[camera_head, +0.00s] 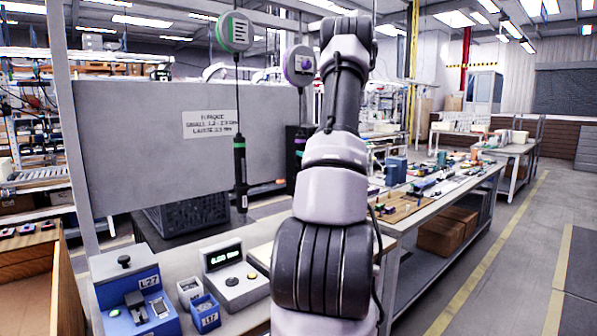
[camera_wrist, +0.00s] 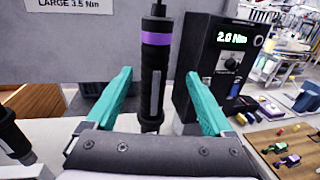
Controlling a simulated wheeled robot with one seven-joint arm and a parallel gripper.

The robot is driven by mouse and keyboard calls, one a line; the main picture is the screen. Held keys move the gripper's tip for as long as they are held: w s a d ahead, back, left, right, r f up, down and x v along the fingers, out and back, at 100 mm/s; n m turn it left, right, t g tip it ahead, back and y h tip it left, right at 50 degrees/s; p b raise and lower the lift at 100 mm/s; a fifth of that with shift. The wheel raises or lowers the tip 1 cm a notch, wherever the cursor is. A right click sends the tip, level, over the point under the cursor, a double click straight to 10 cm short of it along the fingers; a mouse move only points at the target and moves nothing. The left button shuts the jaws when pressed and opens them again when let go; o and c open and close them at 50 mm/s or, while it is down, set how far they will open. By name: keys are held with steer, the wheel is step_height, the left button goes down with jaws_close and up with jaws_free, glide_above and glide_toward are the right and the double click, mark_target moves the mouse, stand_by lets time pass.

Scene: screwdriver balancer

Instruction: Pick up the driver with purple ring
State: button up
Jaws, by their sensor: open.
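The driver with the purple ring (camera_wrist: 156,75) hangs upright in the middle of the wrist view, black with a purple band near its top and a grey lever strip. My gripper (camera_wrist: 158,73) is open, with one teal finger on each side of the driver. The fingers look apart from it; its lower end is hidden behind my gripper body. In the head view my arm hides most of this driver, and its purple-rimmed balancer (camera_head: 299,65) shows above. The driver with the green ring (camera_head: 240,172) hangs to the left from a green-rimmed balancer (camera_head: 235,32).
A black box reading 2.0 Nm (camera_wrist: 231,40) stands close on the right of the driver. Another black tool (camera_wrist: 10,135) is at the left edge. A grey panel (camera_head: 150,150) stands behind. The bench holds a display unit (camera_head: 235,275), a blue fixture (camera_head: 133,300) and small bins.

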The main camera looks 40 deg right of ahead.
steer(key=w, duration=0.3)
steer(key=shift+w+d, duration=0.2)
steer(key=shift+w, duration=0.2)
steer(key=w, duration=0.5)
steer(key=shift+w+f, duration=0.2)
steer(key=shift+w, duration=0.05)
steer(key=shift+c, duration=0.3)
jaws_close()
steer(key=shift+r, duration=0.15)
